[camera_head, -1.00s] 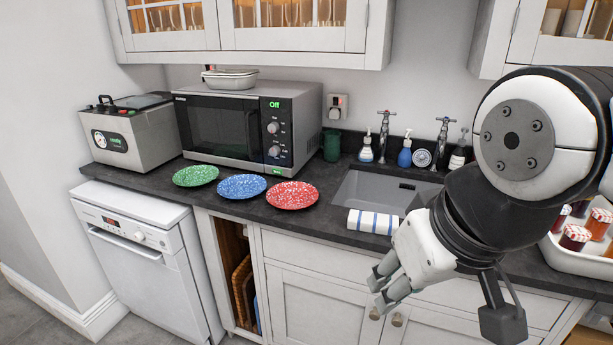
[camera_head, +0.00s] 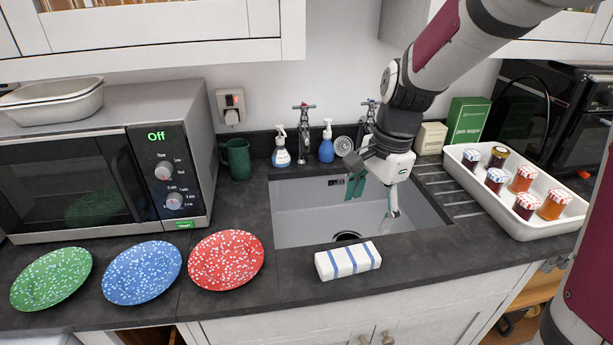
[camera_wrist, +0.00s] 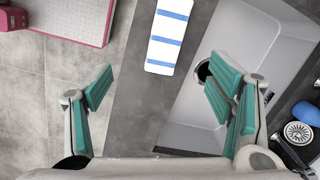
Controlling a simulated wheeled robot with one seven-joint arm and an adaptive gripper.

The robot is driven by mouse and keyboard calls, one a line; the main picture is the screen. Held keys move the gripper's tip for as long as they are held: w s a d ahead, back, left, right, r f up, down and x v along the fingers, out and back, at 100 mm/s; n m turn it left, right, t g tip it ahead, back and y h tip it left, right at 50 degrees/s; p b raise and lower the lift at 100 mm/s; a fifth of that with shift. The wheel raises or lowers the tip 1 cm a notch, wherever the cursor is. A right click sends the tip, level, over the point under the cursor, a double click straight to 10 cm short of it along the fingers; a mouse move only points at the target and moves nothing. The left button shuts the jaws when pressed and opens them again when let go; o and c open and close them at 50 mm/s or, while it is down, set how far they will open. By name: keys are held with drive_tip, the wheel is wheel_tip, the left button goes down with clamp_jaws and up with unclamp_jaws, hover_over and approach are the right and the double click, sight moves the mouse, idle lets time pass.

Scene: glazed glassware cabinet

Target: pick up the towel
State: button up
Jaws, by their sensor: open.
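The towel (camera_head: 347,261) is a folded white bundle with blue stripes. It lies on the dark counter along the front edge of the sink. It also shows in the wrist view (camera_wrist: 168,36), at the top middle, beyond the fingertips. My gripper (camera_head: 372,200) is above the sink, behind and to the right of the towel and apart from it. In the wrist view my gripper (camera_wrist: 158,90) has its two green-padded fingers wide apart with nothing between them.
The sink basin (camera_head: 300,212) is empty. Red (camera_head: 226,259), blue (camera_head: 141,272) and green (camera_head: 51,278) speckled plates lie left of the towel. A white tray (camera_head: 470,172) of jars stands right of the sink. Soap bottles and taps line the back.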

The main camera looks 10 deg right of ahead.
sight(349, 255)
drive_tip(key=f+m, duration=0.1)
drive_tip(key=f, duration=0.4)
drive_tip(key=w+a+f+p, duration=0.1)
drive_tip(key=f, duration=0.5)
drive_tip(key=w+a+f+m+p, duration=0.1)
drive_tip(key=f, duration=0.5)
drive_tip(key=shift+w+m+g, duration=0.15)
drive_tip(key=shift+m+g, duration=0.15)
drive_tip(key=c, duration=1.3)
